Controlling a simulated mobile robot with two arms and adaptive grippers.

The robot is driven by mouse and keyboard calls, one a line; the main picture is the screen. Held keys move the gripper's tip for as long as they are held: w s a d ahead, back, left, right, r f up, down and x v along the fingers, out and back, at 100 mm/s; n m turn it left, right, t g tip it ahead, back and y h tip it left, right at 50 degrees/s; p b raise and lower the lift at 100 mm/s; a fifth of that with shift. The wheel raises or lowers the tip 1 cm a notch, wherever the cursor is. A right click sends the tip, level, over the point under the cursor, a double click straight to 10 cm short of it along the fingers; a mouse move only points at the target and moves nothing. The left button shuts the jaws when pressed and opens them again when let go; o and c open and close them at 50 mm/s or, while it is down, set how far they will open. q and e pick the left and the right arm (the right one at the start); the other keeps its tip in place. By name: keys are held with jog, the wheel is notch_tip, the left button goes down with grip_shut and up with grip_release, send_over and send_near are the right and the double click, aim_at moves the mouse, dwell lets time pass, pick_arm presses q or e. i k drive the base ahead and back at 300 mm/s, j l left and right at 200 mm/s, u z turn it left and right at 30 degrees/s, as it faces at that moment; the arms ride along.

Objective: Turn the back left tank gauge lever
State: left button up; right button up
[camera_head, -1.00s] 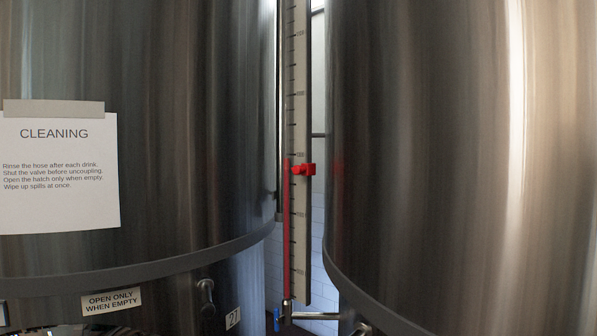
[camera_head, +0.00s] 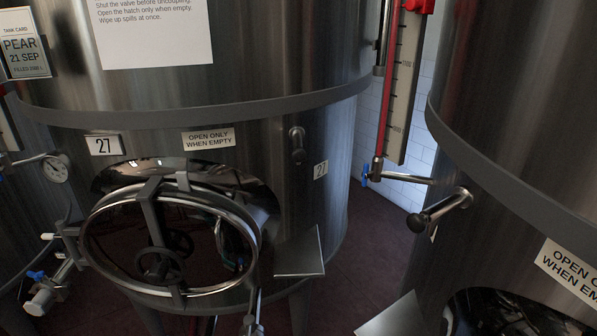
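A tall gauge board (camera_head: 401,95) with a red column stands in the gap between two steel tanks. At its foot is a small blue lever (camera_head: 364,178) beside the bottom fitting. A steel pipe (camera_head: 405,178) runs from that fitting toward the right tank. Which tank the task calls back left, I cannot tell from this view. A red marker (camera_head: 418,5) sits on the gauge at the top edge. Neither of my grippers is in view.
The left tank (camera_head: 300,110) has a round hatch with a handwheel (camera_head: 165,255) and a tilted plate (camera_head: 300,253). A black-ended valve handle (camera_head: 418,222) sticks out from the right tank (camera_head: 530,90). Dark red floor (camera_head: 355,240) shows between the tanks.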

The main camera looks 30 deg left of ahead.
aim_at(367, 174)
jog(key=i+u, duration=0.1)
jog(key=u, duration=0.5)
jog(key=i+j, duration=0.1)
jog(key=j, duration=0.2)
jog(key=i+j, duration=0.1)
jog(key=j, duration=0.25)
jog(key=i+j+u, duration=0.15)
jog(key=i+j, duration=0.5)
